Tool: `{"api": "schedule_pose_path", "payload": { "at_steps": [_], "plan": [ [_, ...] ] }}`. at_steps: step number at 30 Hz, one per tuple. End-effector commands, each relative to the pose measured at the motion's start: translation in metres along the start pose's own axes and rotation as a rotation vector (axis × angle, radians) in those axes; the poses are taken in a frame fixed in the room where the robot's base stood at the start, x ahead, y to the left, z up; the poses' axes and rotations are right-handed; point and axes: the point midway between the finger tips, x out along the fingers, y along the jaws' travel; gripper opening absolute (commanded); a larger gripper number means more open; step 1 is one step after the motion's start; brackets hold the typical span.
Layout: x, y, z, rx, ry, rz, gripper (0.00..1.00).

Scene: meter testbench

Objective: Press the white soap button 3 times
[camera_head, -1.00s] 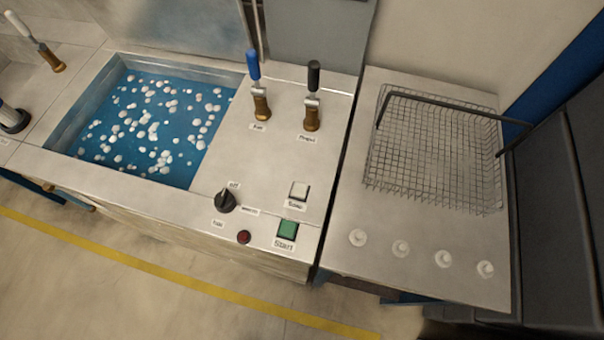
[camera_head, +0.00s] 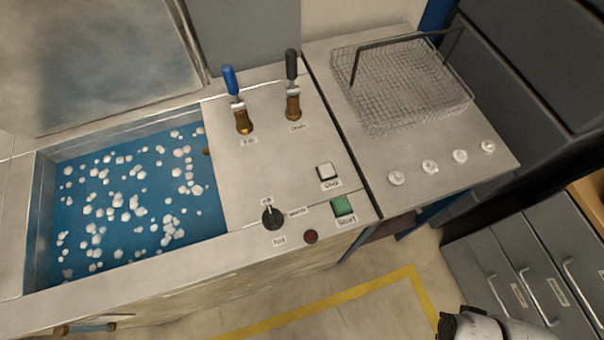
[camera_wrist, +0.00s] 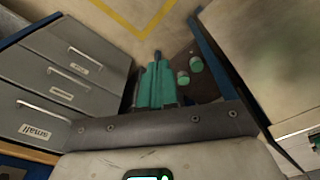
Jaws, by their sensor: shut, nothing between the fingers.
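The white soap button (camera_head: 327,171) is a square button on the light metal panel (camera_head: 255,175), with a small label below it that is hard to read. It stands just behind the green Start button (camera_head: 342,206). My gripper (camera_wrist: 157,66) shows in the wrist view as teal fingers shut together with nothing between them. The wrist view shows no soap button; the gripper points toward the floor near grey drawers. In the head view only a white and black part of my arm shows at the bottom right, well away from the button.
A black rotary knob (camera_head: 272,217) and a red light (camera_head: 311,236) sit near the button. Blue (camera_head: 237,100) and black (camera_head: 292,85) handled levers stand behind. A water basin (camera_head: 45,220) lies left; a wire basket (camera_head: 400,85) lies right. Grey drawers (camera_head: 530,265) stand front right.

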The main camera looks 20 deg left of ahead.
Motion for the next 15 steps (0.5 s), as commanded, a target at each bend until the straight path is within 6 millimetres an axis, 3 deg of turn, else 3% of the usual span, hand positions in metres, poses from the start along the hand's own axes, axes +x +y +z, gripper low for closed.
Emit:
{"api": "schedule_pose_path", "payload": {
  "at_steps": [11, 15],
  "plan": [
    [-0.001, -0.001, -0.002, 0.007, 0.004, -0.001, 0.00],
    [-0.005, -0.010, -0.024, 0.083, 0.044, -0.019, 0.00]
  ]
}}
